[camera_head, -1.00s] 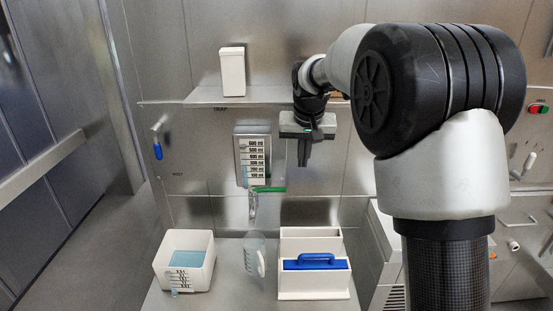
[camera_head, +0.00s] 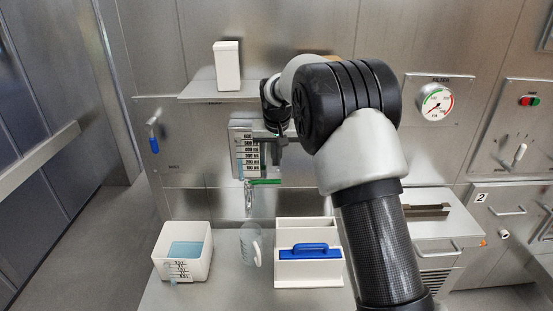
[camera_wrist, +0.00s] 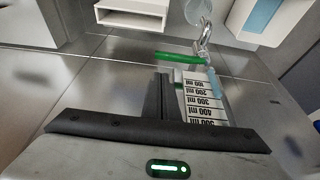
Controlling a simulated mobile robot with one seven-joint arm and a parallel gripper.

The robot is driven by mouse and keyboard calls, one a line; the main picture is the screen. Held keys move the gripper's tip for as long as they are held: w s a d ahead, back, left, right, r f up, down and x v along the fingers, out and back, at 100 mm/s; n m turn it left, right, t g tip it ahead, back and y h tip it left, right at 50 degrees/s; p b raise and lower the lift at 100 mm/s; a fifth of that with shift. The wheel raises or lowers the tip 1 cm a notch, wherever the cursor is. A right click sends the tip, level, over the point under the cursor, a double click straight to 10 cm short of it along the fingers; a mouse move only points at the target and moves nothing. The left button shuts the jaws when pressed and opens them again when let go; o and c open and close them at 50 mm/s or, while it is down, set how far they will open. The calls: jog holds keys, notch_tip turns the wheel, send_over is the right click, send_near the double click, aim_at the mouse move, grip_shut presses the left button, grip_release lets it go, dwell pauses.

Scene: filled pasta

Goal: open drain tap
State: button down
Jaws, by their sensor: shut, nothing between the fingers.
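The drain tap's green lever (camera_head: 266,181) sticks out to the right, roughly level, below the measuring tank (camera_head: 237,152) on the wall. In the wrist view the green lever (camera_wrist: 180,57) lies just beyond my fingertips, beside the metal spout (camera_wrist: 205,42). The spout (camera_head: 249,203) points down over a clear jug (camera_head: 251,245). My gripper (camera_head: 277,168) is shut and empty, its fingers pointing down beside the tank's right side and just above the lever. In the wrist view my gripper (camera_wrist: 162,76) shows a small gap to the lever. Contact cannot be told.
A white bin with blue liquid (camera_head: 205,270) stands left of the jug. A white caddy with a blue handle (camera_head: 310,281) stands to its right. A shelf (camera_head: 215,95) with a white container (camera_head: 227,66) is above. A blue-handled wall tap (camera_head: 154,145) is at left.

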aim_at(277, 181)
jog(key=x, duration=0.7)
jog(key=shift+f+p, duration=0.2)
jog(key=shift+p, duration=0.2)
jog(key=shift+s+m, duration=0.25)
jog(key=shift+m, duration=0.15)
jog(key=shift+b, duration=0.35)
jog(key=shift+s+f+m+h+b, duration=0.15)
jog(key=shift+s+m+h+b, duration=0.5)
jog(key=shift+s+m, duration=0.45)
jog(key=s+a+m+g+h, duration=0.2)
jog(key=s+a+m, duration=0.4)
jog(key=m, duration=0.6)
jog(key=shift+s+a+g, duration=0.25)
jog(key=shift+s+g, duration=0.25)
jog(key=shift+s, duration=0.2)
jog(key=shift+a+h, duration=0.1)
jog(key=shift+h, duration=0.15)
